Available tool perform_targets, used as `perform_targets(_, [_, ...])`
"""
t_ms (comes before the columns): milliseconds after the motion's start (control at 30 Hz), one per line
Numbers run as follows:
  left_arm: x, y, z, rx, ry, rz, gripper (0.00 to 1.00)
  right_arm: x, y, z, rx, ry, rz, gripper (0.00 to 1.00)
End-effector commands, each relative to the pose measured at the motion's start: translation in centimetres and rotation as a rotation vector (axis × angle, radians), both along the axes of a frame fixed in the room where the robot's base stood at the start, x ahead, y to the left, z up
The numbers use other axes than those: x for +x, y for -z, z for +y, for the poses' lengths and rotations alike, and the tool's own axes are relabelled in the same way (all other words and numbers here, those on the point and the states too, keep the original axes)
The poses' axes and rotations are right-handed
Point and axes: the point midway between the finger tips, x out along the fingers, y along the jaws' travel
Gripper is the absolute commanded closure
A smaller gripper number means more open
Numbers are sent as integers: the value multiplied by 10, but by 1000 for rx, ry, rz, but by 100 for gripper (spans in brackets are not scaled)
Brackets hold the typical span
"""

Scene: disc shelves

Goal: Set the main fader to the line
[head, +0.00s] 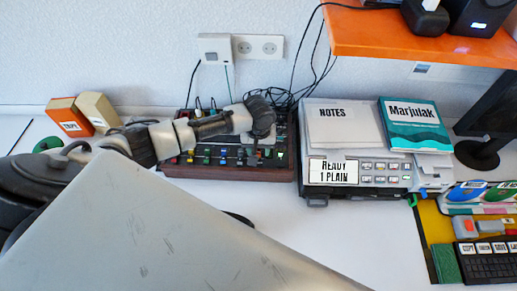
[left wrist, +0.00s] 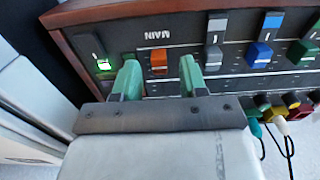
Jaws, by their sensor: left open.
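The main fader (left wrist: 158,62) has an orange cap and sits below the printed word MAIN, which reads upside down in the left wrist view. My left gripper (left wrist: 158,78) is open, with one green finger on each side of the orange cap; I cannot tell whether either touches it. The mixer (head: 228,172) is a dark panel with wooden sides, on the desk against the wall. In the head view my left arm reaches across it and hides part of its right side. I cannot make out the target line. My right gripper is not in view.
Grey, blue and green faders (left wrist: 258,55) stand beside the main one, with coloured knobs and cables below. A printer-like device (head: 360,172) with notes and a book stands right of the mixer. An orange shelf (head: 400,45) overhangs at upper right. Boxes (head: 70,117) stand left.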

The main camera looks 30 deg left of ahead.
Motion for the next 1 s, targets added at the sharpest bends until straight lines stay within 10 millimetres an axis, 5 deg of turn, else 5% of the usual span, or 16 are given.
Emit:
perform_targets(433, [0,14,0,0,1,-1,57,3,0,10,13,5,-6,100])
perform_targets(733, [0,14,0,0,0,-1,100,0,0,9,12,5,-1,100])
perform_targets(1000, [5,14,2,0,-2,-2,100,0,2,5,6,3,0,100])
